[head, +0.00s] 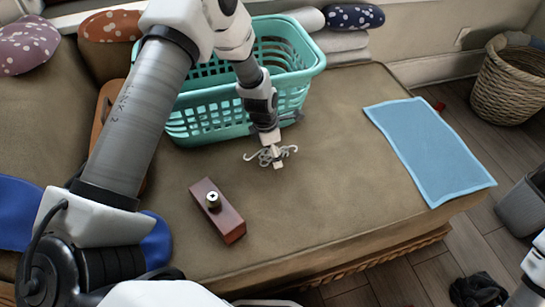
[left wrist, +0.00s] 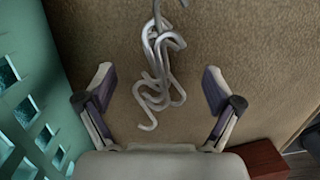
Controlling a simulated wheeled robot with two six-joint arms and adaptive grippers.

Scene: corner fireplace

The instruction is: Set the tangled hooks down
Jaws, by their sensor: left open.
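The tangled hooks (head: 291,150) are a small clump of pale grey S-shaped metal hooks on the tan cushioned seat (head: 330,190), in front of the teal basket. In the left wrist view the clump (left wrist: 160,65) lies between and beyond my open fingers, with a gap on either side. My left gripper (head: 272,143) points down over the hooks and partly hides them in the head view. It also shows in the left wrist view (left wrist: 158,80), open with nothing pinched. My right gripper is not in view.
A teal laundry basket (head: 208,125) stands close behind my left gripper. A dark red wooden block (head: 226,218) with a knob lies in front left. A blue cloth (head: 425,150) lies at the seat's right edge. The seat between hooks and cloth is clear.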

